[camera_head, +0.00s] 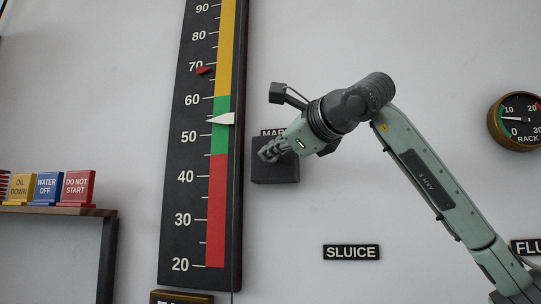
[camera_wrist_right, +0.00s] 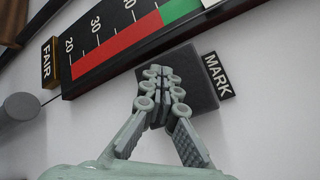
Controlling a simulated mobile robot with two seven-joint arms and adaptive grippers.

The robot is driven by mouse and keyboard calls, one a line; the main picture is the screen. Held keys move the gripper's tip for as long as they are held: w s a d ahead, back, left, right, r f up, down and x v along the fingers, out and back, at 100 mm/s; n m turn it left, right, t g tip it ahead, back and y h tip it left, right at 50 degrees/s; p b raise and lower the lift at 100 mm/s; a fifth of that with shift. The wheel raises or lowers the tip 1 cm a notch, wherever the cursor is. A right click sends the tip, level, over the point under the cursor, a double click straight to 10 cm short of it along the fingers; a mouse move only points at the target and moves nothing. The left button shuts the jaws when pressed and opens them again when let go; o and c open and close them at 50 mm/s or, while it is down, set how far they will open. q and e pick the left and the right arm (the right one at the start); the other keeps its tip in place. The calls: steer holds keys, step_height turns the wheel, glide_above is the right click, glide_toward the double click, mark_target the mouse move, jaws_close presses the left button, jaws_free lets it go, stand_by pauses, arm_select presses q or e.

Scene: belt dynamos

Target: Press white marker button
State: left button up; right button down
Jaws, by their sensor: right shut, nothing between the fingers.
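A dark square box (camera_head: 275,174) is fixed on the wall just right of the tall gauge. It also shows in the right wrist view (camera_wrist_right: 203,88), beside a plate lettered MARK (camera_wrist_right: 217,75). My right gripper (camera_head: 268,152) is in front of this box, fingers shut and empty. In the right wrist view its fingertips (camera_wrist_right: 160,72) cover the box's middle, so any button there is hidden. I cannot tell whether they touch it. On the gauge, a white pointer (camera_head: 222,119) stands between 50 and 60, in the green band. My left gripper is not in view.
The tall black gauge (camera_head: 173,190) has red, green and yellow bands and a small red marker (camera_head: 203,70). A shelf (camera_head: 60,210) with coloured signs is at left. A SLUICE plate (camera_head: 351,252) and a round dial (camera_head: 518,120) are at right.

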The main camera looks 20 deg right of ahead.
steer(key=shift+w+d, duration=0.3)
steer(key=shift+w, duration=0.1)
stand_by(0.3)
steer(key=shift+s+a, duration=0.55)
steer(key=shift+s, duration=0.2)
steer(key=shift+s+a+b, duration=0.35)
steer(key=shift+s+a, duration=0.4)
steer(key=shift+s, duration=0.3)
steer(key=shift+s+a+b, duration=0.35)
steer(key=shift+s+a, duration=0.35)
steer(key=shift+s, duration=0.35)
steer(key=shift+f, duration=0.1)
